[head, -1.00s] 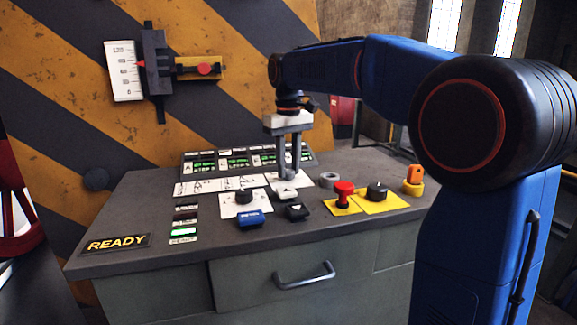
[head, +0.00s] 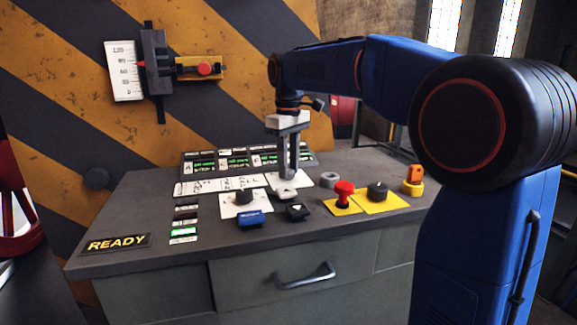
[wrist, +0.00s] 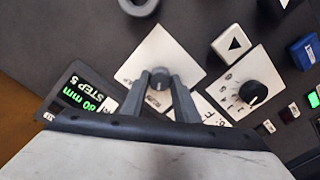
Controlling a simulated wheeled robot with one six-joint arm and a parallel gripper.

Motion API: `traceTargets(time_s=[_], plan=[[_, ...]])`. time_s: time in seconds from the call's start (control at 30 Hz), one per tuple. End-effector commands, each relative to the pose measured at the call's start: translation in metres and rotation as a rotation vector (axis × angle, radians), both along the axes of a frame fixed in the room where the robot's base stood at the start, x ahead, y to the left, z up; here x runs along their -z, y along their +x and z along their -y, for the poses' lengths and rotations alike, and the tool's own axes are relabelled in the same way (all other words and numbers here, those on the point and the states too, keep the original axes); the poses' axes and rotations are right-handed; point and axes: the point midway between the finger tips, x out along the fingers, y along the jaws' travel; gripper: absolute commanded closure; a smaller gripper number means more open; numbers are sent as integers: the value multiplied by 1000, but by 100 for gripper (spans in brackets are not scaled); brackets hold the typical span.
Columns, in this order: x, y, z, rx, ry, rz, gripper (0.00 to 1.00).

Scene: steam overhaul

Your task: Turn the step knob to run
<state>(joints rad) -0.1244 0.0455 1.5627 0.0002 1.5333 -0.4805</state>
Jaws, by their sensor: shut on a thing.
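The step knob (wrist: 160,77) is a small grey round knob on a white square plate (wrist: 162,44), seen in the wrist view. A light pointer mark shows on its top. My gripper (wrist: 161,82) points straight down, with one finger on each side of the knob, shut on it. In the head view my gripper (head: 287,176) stands over the same white plate (head: 303,182), and its fingers hide most of the knob. The lettering on the plate is partly covered and too small to read surely.
A red mushroom button (head: 344,190), another black knob (head: 377,190) and a grey ring (head: 330,179) stand to the right. Green-lit displays (head: 235,161) stand behind.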

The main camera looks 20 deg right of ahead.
Motion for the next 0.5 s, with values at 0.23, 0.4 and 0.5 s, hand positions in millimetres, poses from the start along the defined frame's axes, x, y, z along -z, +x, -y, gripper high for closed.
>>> traceTargets(time_s=[0.23,0.4,0.5], plan=[[0,0,0,0,-1,1,54],[0,0,0,1,0,0,54],[-2,0,0,1,-1,1,54]])
